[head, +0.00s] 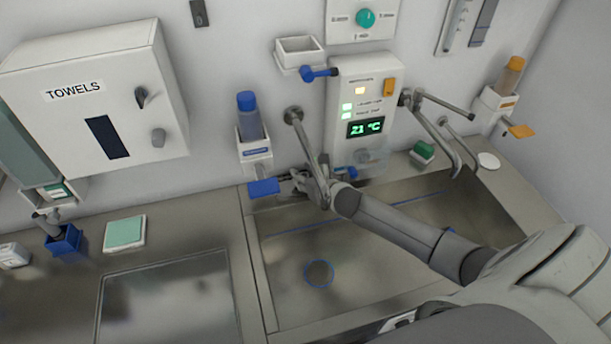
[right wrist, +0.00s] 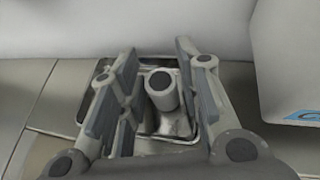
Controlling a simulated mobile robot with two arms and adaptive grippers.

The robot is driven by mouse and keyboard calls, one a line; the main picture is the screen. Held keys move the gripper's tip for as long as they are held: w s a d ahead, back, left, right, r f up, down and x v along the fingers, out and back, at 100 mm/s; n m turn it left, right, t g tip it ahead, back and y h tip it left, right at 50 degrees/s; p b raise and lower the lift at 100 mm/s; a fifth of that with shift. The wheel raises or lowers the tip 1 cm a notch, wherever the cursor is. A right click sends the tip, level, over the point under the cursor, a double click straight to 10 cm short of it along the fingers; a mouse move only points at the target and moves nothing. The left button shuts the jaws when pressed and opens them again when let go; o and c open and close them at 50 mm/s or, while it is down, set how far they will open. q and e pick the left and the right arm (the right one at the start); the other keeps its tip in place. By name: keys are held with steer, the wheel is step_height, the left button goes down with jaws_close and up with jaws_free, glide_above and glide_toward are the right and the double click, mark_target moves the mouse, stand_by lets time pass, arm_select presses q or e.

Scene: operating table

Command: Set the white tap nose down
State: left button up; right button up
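My right gripper (head: 312,188) is at the back edge of the sink, just below the left metal spout (head: 303,135) in the head view. In the right wrist view its fingers (right wrist: 158,100) are spread. Between them shows a short pale grey cylinder (right wrist: 164,98) with a dark round end facing the camera. Gaps show on both sides of it, so it is not gripped. It may be the tap nose, but I cannot tell for sure. A rectangular metal-rimmed recess (right wrist: 185,138) lies behind it. The gripper hides this spot in the head view. My left gripper is not in view.
The steel sink (head: 370,275) has a free floor with a round drain (head: 319,273). A blue-capped bottle (head: 249,118) in a wall holder and the white control box (head: 345,100) stand close behind the gripper. A blue lever (head: 263,187) is just left of it.

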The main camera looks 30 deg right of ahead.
steer(key=shift+r, duration=0.25)
steer(key=shift+s, duration=0.35)
steer(key=b+v, duration=0.1)
steer(key=v, duration=1)
steer(key=shift+r, duration=0.2)
steer(key=shift+s, duration=0.1)
